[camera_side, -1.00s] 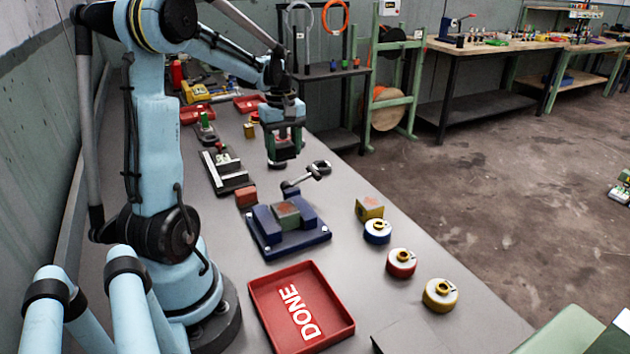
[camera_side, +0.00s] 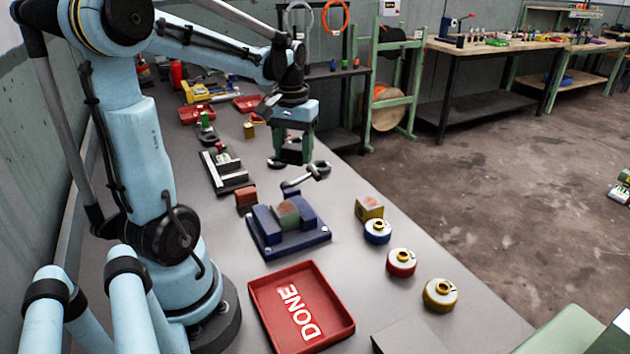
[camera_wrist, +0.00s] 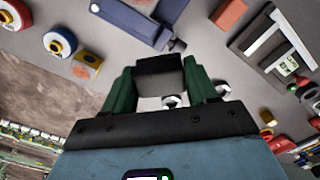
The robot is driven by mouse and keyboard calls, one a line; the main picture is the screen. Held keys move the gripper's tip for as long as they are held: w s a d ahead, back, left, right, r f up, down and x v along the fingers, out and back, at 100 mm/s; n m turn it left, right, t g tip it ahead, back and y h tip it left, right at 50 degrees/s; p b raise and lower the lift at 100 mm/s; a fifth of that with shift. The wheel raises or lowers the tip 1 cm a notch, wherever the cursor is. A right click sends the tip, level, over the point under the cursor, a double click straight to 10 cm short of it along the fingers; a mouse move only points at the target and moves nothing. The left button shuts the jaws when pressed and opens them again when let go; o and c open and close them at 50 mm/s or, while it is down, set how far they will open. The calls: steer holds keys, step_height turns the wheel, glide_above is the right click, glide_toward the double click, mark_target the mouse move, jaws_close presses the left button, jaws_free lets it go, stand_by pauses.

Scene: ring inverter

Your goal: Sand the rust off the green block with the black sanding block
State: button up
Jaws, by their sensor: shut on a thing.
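The green block (camera_side: 287,211) has a rusty brown patch on its top. It sits between the blue jaws of a vise (camera_side: 262,222) on the table. My gripper (camera_side: 292,154) hangs above the table behind the vise, apart from it. Its green fingers are shut on the black sanding block, which shows between the fingertips in the wrist view (camera_wrist: 160,66). The vise (camera_wrist: 135,22) also shows at the top of the wrist view; the green block cannot be made out there.
A grey and black tool (camera_side: 307,176) lies between my gripper and the vise. A red block (camera_side: 246,197) is left of the vise; a yellow block with rust (camera_side: 369,209) and several round pieces stand right. A red DONE tray (camera_side: 300,310) is in front.

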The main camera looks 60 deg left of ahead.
mark_target(286, 207)
steer(key=d+m, duration=0.2)
steer(key=m, duration=0.1)
steer(key=s+d+m, duration=0.1)
steer(key=d+m, duration=0.1)
steer(key=s+d+r+m, duration=0.1)
steer(key=d+m, duration=0.1)
steer(key=m, duration=0.1)
steer(key=shift+r+m, duration=0.1)
steer(key=shift+m, duration=0.2)
steer(key=shift+f, duration=3.35)
steer(key=shift+s+f, duration=0.5)
steer(key=shift+f, duration=0.05)
steer(key=shift+c, duration=0.7)
steer(key=shift+s+f, duration=0.1)
steer(key=shift+s, duration=2.5)
steer(key=w, duration=0.3)
steer(key=shift+w+f, duration=0.15)
steer(key=shift+w, duration=1.6)
steer(key=r, duration=0.2)
steer(key=shift+s+r, duration=0.2)
steer(key=shift+r, duration=3.05)
